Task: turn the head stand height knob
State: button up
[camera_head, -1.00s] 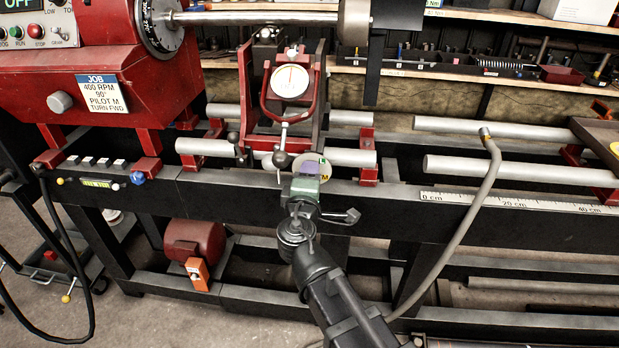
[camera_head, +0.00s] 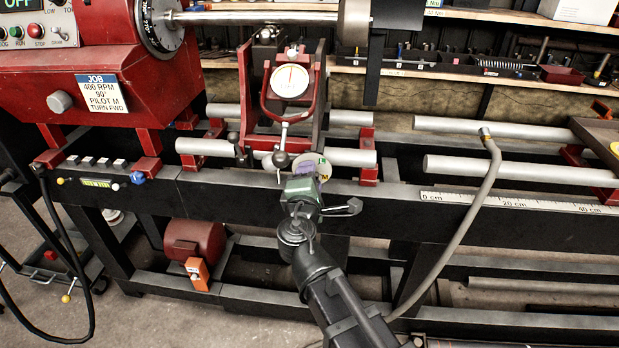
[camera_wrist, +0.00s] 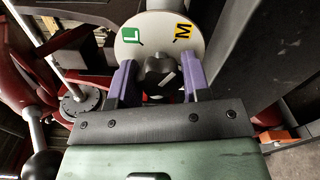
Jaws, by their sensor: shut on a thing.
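The head stand height knob (camera_wrist: 160,72) is a dark lobed knob with a white mark, in front of a pale dial plate (camera_wrist: 143,38) with a green L label and a yellow M label. In the wrist view my gripper (camera_wrist: 157,82) has its two purple fingers on either side of the knob, shut on it. In the head view my gripper (camera_head: 303,172) is at the front of the red head stand (camera_head: 312,100), below its round gauge (camera_head: 290,81). The dial plate shows in part behind it, and the knob is hidden there.
A ball-ended lever (camera_head: 281,159) hangs close to the left of my gripper. Grey rails (camera_head: 500,170) run along the bench, with a bent hose (camera_head: 488,185) to the right. A red lathe housing (camera_head: 110,70) stands at the left.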

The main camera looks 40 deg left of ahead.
jog(key=o, duration=0.9)
jog(key=shift+s, duration=0.1)
jog(key=v, duration=1)
jog(key=shift+s+d, duration=0.2)
jog(key=shift+s, duration=0.05)
